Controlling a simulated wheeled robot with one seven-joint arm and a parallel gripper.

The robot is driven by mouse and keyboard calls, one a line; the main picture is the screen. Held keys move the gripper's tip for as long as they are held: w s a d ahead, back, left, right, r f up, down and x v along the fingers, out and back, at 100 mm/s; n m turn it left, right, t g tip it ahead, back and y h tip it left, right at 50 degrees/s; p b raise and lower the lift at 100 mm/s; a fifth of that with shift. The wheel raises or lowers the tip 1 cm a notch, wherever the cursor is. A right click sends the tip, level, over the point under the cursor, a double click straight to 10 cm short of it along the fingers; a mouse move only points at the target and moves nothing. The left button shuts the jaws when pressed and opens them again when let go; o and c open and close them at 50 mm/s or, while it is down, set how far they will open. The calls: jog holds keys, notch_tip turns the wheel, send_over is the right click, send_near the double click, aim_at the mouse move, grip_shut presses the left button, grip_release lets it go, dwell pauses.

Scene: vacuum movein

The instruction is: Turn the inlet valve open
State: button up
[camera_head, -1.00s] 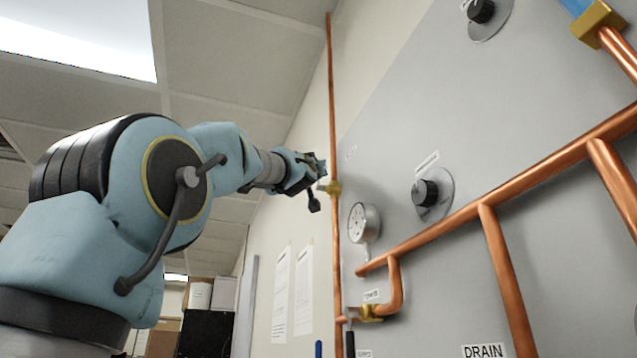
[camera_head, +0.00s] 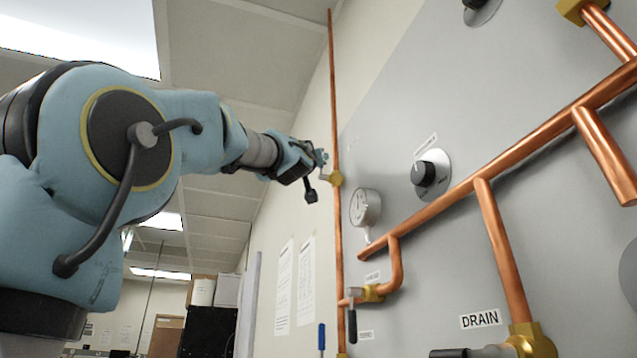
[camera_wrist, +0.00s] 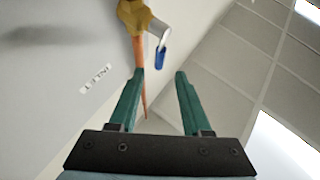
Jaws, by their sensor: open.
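The inlet valve is a brass body on the vertical copper pipe, with a silver lever ending in a blue grip. In the wrist view its brass body (camera_wrist: 135,16) is at the top, with the blue grip (camera_wrist: 161,56) below it and an INLET label (camera_wrist: 96,78) on the panel. In the head view the brass body (camera_head: 336,178) is at mid-height of the pipe; its lever is hard to make out behind my gripper. My gripper (camera_wrist: 160,78) is open and empty. The blue grip appears just past the fingertips, between them in the picture; touching cannot be told. My gripper (camera_head: 321,158) also shows beside the valve in the head view.
The grey panel (camera_head: 470,110) carries a gauge (camera_head: 364,207), a black knob (camera_head: 428,174) and copper pipes (camera_head: 500,180). A lower black-handled valve (camera_head: 371,293) and a DRAIN label (camera_head: 481,319) are below. Open room lies left of the pipe.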

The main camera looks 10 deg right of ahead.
jog(key=shift+b+v, duration=1.05)
jog(key=shift+v, duration=1.65)
